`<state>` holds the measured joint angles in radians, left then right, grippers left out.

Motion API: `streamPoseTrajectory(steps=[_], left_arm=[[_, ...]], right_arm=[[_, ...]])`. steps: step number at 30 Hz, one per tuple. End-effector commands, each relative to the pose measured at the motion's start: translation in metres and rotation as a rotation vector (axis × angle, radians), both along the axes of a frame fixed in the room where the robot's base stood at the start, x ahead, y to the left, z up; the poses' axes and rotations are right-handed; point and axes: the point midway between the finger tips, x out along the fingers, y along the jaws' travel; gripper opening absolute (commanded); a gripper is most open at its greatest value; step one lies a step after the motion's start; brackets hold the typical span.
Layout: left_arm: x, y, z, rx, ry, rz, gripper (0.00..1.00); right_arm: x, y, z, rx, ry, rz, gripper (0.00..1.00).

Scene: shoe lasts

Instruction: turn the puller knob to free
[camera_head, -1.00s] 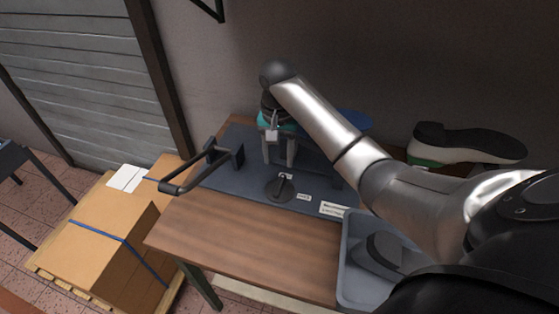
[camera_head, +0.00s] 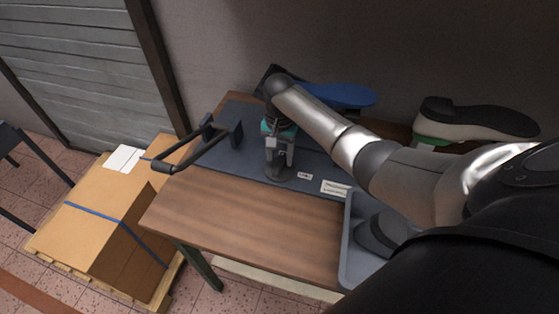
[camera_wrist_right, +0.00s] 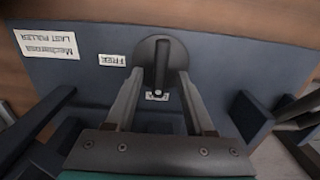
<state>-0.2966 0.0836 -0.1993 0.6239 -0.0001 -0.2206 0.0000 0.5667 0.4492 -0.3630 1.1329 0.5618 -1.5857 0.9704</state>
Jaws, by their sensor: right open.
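The puller knob (camera_wrist_right: 161,52) is a dark round disc with a raised bar across it, seen in the right wrist view. Its bar runs up and down in that picture, its lower end toward a small label (camera_wrist_right: 157,95) too small to read. A FREE label (camera_wrist_right: 112,60) sits left of the knob. My right gripper (camera_wrist_right: 160,80) is open, pointing down, its fingertips on either side of the knob's lower part. I cannot tell whether they touch it. In the head view, the right gripper (camera_head: 279,168) mostly hides the knob. My left gripper is not in view.
The last puller's dark base plate (camera_head: 240,164) lies on a wooden table (camera_head: 225,218), with a black handle frame (camera_head: 178,160) at left. A grey bin (camera_head: 346,250) stands right. A blue last (camera_head: 345,95) and a shoe (camera_head: 470,122) lie behind. Cardboard boxes (camera_head: 100,215) stand left.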

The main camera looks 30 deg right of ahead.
Motion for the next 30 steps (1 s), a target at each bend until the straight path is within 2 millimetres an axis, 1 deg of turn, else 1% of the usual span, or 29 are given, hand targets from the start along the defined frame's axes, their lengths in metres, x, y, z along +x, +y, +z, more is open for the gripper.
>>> streamPoseTrajectory(steps=[1,4,14,28,30], left_arm=[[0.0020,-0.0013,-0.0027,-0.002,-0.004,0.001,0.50],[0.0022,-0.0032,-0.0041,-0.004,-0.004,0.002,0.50],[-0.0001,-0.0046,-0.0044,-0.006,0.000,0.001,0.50],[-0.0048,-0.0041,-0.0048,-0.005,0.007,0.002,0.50],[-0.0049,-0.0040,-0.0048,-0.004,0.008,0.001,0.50]], right_arm=[[-0.0001,0.0001,-0.0066,0.000,0.001,0.000,0.54],[0.0001,-0.0002,-0.0127,0.000,0.000,0.000,0.54],[0.0002,0.0000,-0.0147,0.000,-0.001,0.001,0.54],[0.0001,-0.0001,-0.0146,0.000,0.000,0.000,0.01],[0.0001,-0.0001,-0.0147,0.000,0.000,0.000,0.00]])
